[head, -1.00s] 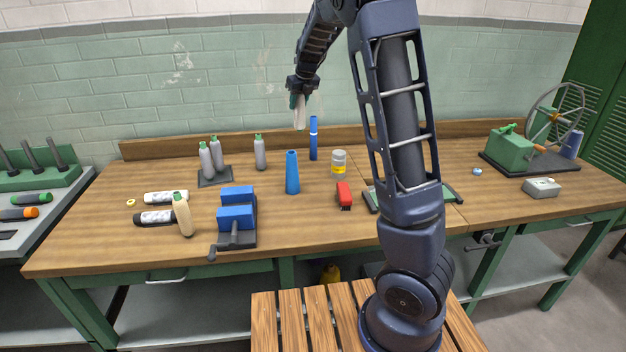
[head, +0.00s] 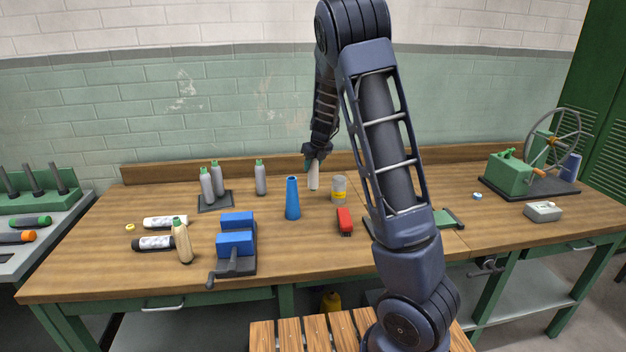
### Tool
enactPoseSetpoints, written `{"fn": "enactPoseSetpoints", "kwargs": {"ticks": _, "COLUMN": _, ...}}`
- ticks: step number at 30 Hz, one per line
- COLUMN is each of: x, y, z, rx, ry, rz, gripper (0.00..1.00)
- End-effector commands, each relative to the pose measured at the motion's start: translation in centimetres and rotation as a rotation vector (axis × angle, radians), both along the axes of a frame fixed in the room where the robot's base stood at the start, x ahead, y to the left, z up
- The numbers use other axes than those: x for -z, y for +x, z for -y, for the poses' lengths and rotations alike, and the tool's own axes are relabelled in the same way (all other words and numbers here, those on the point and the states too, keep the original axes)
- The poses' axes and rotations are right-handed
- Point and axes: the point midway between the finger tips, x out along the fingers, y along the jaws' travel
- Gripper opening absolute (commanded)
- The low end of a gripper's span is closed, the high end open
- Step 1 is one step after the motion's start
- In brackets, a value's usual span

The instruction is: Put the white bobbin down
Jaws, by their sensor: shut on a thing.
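The white bobbin (head: 314,181) is upright in my gripper (head: 314,167), which points down at the back middle of the wooden bench (head: 330,262). The jaws are shut on its upper part. Its lower end is close to the bench top; I cannot tell whether it touches. It appears behind and to the right of a blue cone (head: 292,198) and left of a jar with a yellow band (head: 339,190).
Several grey bottles with green caps (head: 260,178) stand to the left. A blue vise-like block (head: 236,240), a red brush (head: 344,221) and a cream bobbin (head: 182,242) are nearer the front. A green winder (head: 510,174) stands right. My arm hides part of the bench.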

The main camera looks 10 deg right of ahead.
Motion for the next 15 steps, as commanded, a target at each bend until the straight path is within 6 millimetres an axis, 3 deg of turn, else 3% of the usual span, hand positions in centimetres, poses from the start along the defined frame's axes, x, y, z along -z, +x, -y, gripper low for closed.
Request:
{"fn": "enactPoseSetpoints", "kwargs": {"ticks": 11, "x": 2.9, "y": 0.0, "z": 0.1, "rx": 0.001, "ry": 0.000, "rz": 0.000, "gripper": 0.14}}
{"fn": "enactPoseSetpoints", "kwargs": {"ticks": 15, "x": 4.9, "y": 0.0, "z": 0.1, "rx": 0.003, "ry": 0.000, "rz": -0.002, "gripper": 0.14}}
